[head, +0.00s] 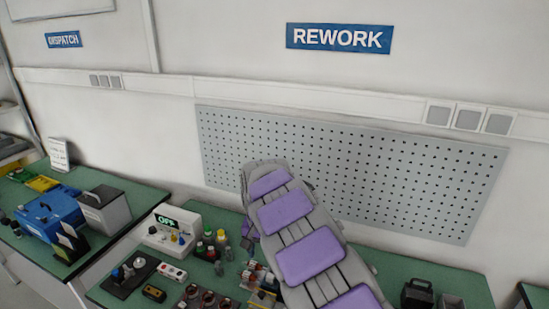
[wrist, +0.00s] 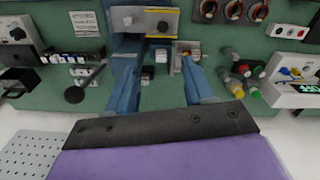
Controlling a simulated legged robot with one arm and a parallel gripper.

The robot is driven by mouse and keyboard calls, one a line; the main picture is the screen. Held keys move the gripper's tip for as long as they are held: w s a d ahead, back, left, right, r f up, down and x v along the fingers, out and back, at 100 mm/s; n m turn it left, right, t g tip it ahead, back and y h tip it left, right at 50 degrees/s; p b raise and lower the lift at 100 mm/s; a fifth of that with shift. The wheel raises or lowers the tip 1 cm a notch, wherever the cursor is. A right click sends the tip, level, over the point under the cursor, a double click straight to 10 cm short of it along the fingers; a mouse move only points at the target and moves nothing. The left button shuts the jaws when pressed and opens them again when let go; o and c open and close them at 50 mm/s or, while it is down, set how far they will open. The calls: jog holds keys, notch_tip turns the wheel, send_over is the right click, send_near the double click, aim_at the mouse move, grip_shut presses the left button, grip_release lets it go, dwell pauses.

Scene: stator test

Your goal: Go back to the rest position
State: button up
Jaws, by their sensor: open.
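My gripper (wrist: 160,68) shows in the wrist view as two blue fingers spread apart over the green bench. It is open. Small parts, one grey-white and one copper-coloured (wrist: 186,48), show between and beyond the fingertips, and I cannot tell whether any touches a finger. A yellow and grey block (wrist: 158,21) on a blue fixture lies just beyond them.
A perforated panel (head: 400,180) is on the wall behind. A second bench with a blue box (head: 50,212) stands left.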

jog(key=s+d+r+m+h+b, duration=0.1)
jog(key=s+d+r, duration=0.3)
jog(key=s+d, duration=0.4)
jog(key=s+d+r+m, duration=0.1)
jog(key=s+d+r, duration=0.3)
jog(key=s+d, duration=0.45)
jog(key=s+d+f+n+g, duration=0.1)
jog(key=s+f, duration=0.1)
jog(key=s, duration=1)
jog(key=s+d+f+n+y+b, duration=0.1)
jog(key=s+d+f+n, duration=0.1)
jog(key=s, duration=1.1)
jog(key=shift+g, duration=0.4)
